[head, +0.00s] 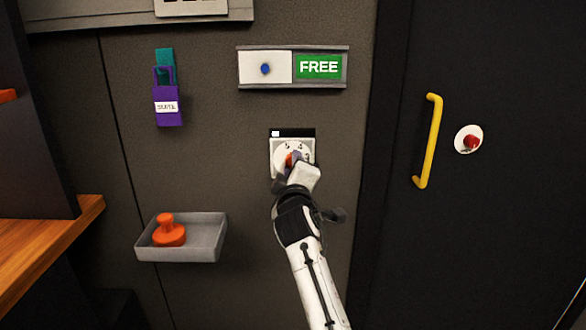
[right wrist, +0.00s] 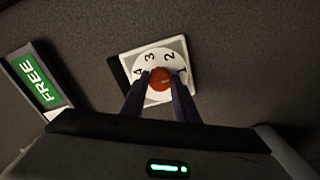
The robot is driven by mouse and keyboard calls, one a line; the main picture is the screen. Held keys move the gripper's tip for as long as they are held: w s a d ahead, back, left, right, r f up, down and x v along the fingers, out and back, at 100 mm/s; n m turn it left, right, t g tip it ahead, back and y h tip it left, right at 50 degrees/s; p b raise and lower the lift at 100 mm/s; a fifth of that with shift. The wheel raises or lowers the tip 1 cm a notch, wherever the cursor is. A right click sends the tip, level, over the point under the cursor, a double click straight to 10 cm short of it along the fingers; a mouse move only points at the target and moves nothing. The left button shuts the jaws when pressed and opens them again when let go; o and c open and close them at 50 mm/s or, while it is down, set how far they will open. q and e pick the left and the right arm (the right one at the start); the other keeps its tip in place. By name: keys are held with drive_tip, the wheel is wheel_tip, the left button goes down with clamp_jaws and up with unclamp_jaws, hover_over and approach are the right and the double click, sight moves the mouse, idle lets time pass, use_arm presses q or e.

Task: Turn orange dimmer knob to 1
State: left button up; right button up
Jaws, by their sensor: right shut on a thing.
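The orange dimmer knob (right wrist: 159,80) sits at the centre of a round white dial with the numbers 1 to 4, on a pale square plate (right wrist: 183,48) on the wall. In the head view the knob (head: 289,160) is partly hidden by my right gripper (head: 293,165). In the right wrist view the two dark fingers of my right gripper (right wrist: 160,88) are on either side of the knob, shut on it. I cannot make out which number the knob's pointer marks. My left gripper is not in view.
A FREE sign panel (head: 320,68) is above the dial. A dark door with a yellow handle (head: 430,140) and a red knob (head: 471,142) is to the right.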

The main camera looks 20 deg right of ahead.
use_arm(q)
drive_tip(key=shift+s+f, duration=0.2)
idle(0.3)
use_arm(e)
drive_tip(key=o, duration=1.1)
drive_tip(key=shift+c, duration=0.2)
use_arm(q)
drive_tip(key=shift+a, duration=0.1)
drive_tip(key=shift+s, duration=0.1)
